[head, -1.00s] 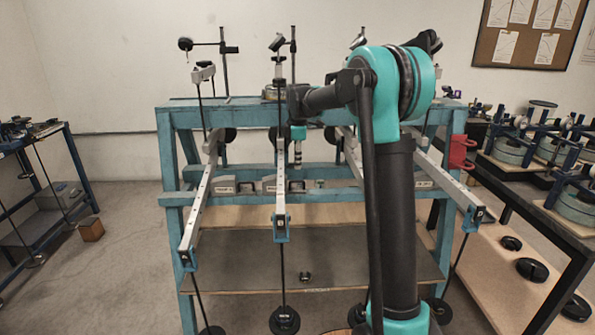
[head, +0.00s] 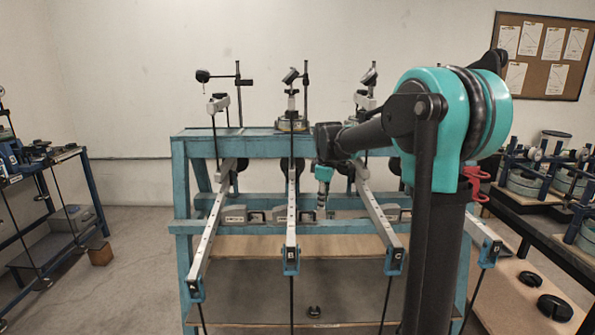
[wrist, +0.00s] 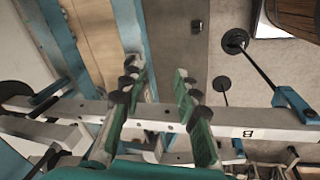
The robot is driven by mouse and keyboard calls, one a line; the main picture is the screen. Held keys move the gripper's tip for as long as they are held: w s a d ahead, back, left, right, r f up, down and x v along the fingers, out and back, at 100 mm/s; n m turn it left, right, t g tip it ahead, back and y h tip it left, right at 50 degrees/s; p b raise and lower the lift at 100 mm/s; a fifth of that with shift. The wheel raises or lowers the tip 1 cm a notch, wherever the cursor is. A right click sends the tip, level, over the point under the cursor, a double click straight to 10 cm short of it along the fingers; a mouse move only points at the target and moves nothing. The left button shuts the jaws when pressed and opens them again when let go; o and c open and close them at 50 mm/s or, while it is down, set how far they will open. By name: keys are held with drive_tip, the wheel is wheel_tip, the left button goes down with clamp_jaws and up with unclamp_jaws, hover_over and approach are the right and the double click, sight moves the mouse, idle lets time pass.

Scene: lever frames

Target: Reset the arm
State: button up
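My gripper (head: 321,206) hangs between the middle lever (head: 291,215) and the lever to its right (head: 378,216), in front of the blue bench frame (head: 245,147). In the wrist view my gripper (wrist: 158,78) is open, its two green fingers with dark pads spread apart. Nothing is held between them. A pale lever beam marked B (wrist: 262,134) crosses behind the fingers; I cannot tell how far below them it is. My upper arm and elbow fill the right of the head view and hide part of the rightmost lever (head: 485,236).
The left lever (head: 212,236) slopes toward me with a hanging rod. A dark side table (head: 540,230) with several rigs stands at right, another rack (head: 50,165) at left. A red clamp (head: 478,184) shows beside my arm. The floor at left (head: 140,260) is open.

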drive_tip(key=s+d+f+m, duration=0.3)
drive_tip(key=s+f, duration=0.3)
drive_tip(key=s, duration=0.4)
drive_tip(key=s+d+f+m+t, duration=0.1)
drive_tip(key=s+d+f+m, duration=0.2)
drive_tip(key=s, duration=0.8)
drive_tip(key=s+d+f+m, duration=0.3)
drive_tip(key=s+f+m, duration=0.5)
drive_tip(key=s, duration=0.2)
drive_tip(key=shift+s+f+t, duration=0.3)
